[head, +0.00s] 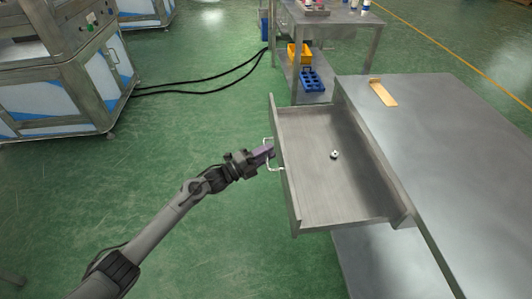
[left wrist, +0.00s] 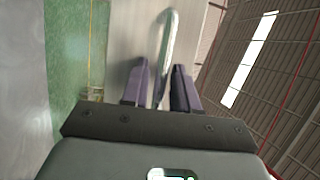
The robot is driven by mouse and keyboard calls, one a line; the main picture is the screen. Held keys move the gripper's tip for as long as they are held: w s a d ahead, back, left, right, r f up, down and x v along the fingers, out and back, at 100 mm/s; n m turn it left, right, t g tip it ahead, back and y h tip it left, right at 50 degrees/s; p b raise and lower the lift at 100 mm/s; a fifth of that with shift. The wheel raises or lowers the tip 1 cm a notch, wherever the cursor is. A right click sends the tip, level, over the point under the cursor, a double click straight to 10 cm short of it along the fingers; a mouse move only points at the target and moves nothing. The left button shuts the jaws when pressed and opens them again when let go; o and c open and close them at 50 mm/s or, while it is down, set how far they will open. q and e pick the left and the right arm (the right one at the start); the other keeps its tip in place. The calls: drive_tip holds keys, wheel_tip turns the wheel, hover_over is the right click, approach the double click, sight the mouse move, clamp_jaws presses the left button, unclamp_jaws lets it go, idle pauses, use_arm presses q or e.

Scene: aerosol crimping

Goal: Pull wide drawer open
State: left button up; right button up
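The wide drawer (head: 325,200) is pulled out to the left from the grey metal table. Its pale loop handle (head: 277,169) is on the drawer's left front panel. My left gripper (head: 270,151), with purple fingers, is at this handle. In the left wrist view the handle (left wrist: 166,45) runs between the two fingers (left wrist: 160,88). They stand apart, with a narrow gap seen beside the handle, closer to the right finger. My right gripper is not in view.
A small metal part (head: 334,154) lies in the drawer. A wooden piece (head: 383,93) lies on the tabletop (head: 450,150). Behind stands another table with a yellow bin (head: 298,53) and a blue rack (head: 312,79). Green floor left of the drawer is clear; black cables (head: 200,79) lie farther back.

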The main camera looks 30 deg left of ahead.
use_arm(q)
drive_tip(key=shift+o, duration=0.6)
drive_tip(key=p+v, duration=0.3)
drive_tip(key=v, duration=0.8)
